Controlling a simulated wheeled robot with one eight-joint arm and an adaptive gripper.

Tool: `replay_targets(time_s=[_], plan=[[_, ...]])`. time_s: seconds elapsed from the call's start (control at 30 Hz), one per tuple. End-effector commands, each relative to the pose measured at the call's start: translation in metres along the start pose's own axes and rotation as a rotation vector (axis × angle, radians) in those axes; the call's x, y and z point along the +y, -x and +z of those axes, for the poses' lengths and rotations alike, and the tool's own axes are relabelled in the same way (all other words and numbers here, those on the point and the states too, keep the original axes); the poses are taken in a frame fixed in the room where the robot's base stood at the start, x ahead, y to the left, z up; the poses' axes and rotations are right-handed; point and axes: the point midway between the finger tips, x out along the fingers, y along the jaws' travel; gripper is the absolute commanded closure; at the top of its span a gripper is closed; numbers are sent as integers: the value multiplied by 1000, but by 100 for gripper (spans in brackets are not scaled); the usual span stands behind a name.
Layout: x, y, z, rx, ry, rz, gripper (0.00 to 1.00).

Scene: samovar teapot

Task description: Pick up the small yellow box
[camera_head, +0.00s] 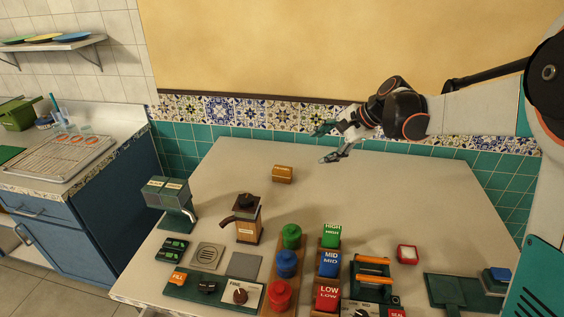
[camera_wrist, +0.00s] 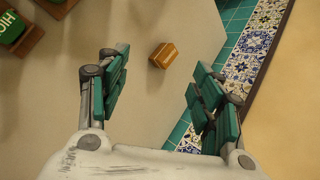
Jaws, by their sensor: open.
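The small yellow box (camera_head: 283,174) lies on the table near its back edge, left of my gripper, with bare table around it. It looks brownish yellow. In the wrist view the yellow box (camera_wrist: 162,55) shows beyond the fingertips, between the two fingers in the picture and nearer the left one. My gripper (camera_head: 330,144) is at the back of the table, to the right of the box and apart from it. In the wrist view my gripper (camera_wrist: 158,80) has its green-padded fingers spread wide with nothing between them.
The table (camera_head: 400,200) is clear around the box. Toward the front stand a brown dispenser (camera_head: 248,218), a green dispenser (camera_head: 170,200), coloured canisters (camera_head: 287,264), labelled blocks (camera_head: 329,263) and a small red-and-white item (camera_head: 407,254). A tiled wall (camera_head: 220,110) runs behind the table.

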Motion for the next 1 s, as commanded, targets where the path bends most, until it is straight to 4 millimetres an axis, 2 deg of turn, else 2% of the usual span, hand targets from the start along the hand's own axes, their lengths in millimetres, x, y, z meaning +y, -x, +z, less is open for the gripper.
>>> replay_targets(time_s=[0.03,0.2,0.43,0.6,0.8,1.0], plan=[[-9,-10,-10,-24,-44,-6,40],[-29,-45,-38,-114,-206,-26,40],[-42,-95,-76,-244,-417,-36,40],[-41,-131,-103,-342,-566,-32,40],[-30,-168,-128,-450,-715,-15,40],[-19,-189,-142,-517,-803,0,40]])
